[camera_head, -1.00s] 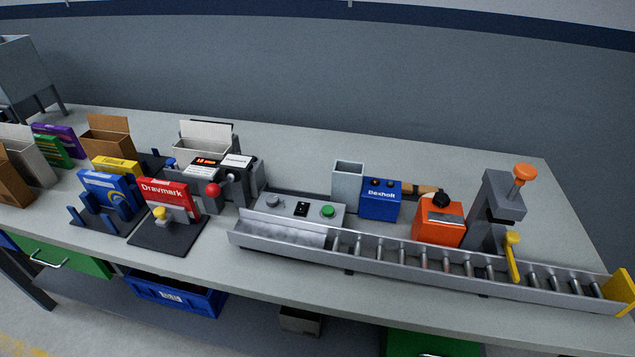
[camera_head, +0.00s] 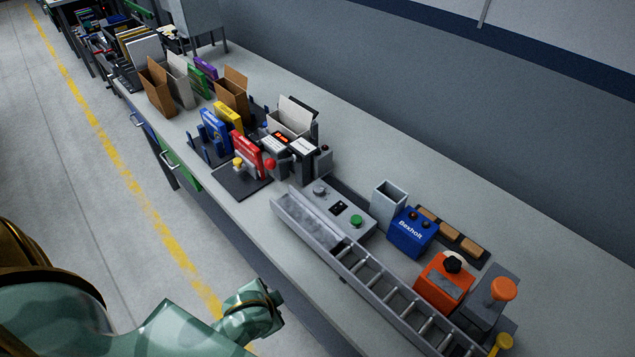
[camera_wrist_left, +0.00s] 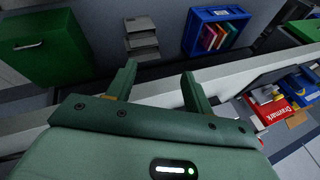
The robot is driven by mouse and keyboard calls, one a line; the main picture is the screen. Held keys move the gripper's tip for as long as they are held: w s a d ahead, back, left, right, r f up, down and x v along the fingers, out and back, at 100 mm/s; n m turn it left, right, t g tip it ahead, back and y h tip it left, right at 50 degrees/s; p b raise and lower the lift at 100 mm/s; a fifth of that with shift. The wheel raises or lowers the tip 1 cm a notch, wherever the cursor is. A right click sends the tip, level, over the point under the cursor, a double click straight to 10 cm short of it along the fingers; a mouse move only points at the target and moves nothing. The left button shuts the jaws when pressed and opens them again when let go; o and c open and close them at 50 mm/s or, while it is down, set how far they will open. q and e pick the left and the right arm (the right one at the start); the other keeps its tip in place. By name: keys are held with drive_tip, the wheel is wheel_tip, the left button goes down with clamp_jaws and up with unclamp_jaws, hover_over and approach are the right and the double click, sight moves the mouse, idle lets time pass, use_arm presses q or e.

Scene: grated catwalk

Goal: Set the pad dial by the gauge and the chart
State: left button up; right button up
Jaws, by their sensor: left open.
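I cannot single out a pad dial, a gauge or a chart for certain. A grey control box (camera_head: 338,215) carries a grey knob (camera_head: 320,189), a black switch and a green button (camera_head: 356,221). A small device with a lit red display (camera_head: 281,138) stands behind the red box. In the left wrist view my left gripper (camera_wrist_left: 160,85) is open and empty, near the bench's front edge. My right gripper is out of view.
A roller conveyor (camera_head: 372,284) runs along the bench front. A blue box (camera_head: 411,232) stands behind it. A red Drawmark box (camera_head: 246,155), also in the left wrist view (camera_wrist_left: 268,106), stands near several cartons. The floor (camera_head: 90,190) is clear before the bench.

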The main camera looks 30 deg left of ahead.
use_arm(q)
drive_tip(key=w+r+n+p, duration=0.1)
drive_tip(key=w+r, duration=0.3)
drive_tip(key=r, duration=0.1)
drive_tip(key=n+g+p, duration=0.1)
drive_tip(key=n+p, duration=0.2)
drive_tip(key=n, duration=0.8)
approach(319, 189)
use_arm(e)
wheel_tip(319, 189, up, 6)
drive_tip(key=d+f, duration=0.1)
use_arm(q)
drive_tip(key=b+x, duration=0.8)
drive_tip(key=shift+w+a, duration=0.1)
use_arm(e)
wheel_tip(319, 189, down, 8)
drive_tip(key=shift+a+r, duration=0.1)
use_arm(q)
drive_tip(key=c, duration=1)
